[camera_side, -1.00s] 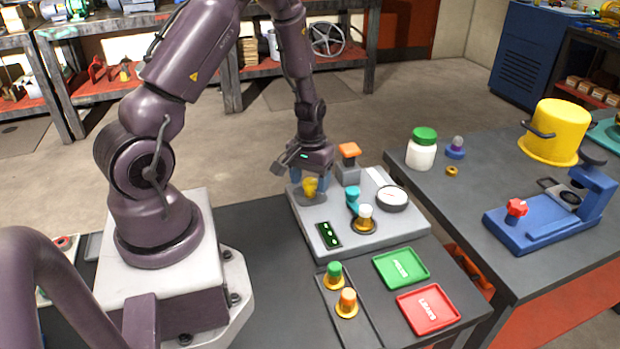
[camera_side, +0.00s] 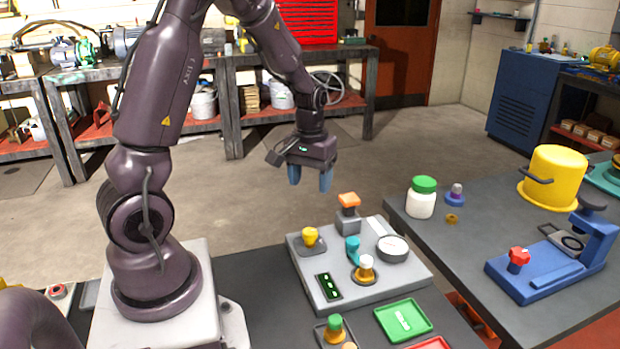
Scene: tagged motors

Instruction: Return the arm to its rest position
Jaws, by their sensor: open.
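My gripper (camera_side: 310,180) hangs in the air above and behind the grey test panel (camera_side: 325,263). Its two blue fingers point down, spread apart and empty. The panel's yellow knob (camera_side: 310,235) stands below the gripper, clear of the fingers. My arm rises from its white base at the left, with the forearm reaching over to the right.
The panel carries an orange-topped post (camera_side: 348,200), a teal lever (camera_side: 353,248), a white-topped part (camera_side: 365,264) and a gauge (camera_side: 393,247). A green tray (camera_side: 404,321) lies in front. A jar (camera_side: 421,198), yellow pot (camera_side: 553,176) and blue fixture (camera_side: 545,272) stand on the right table.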

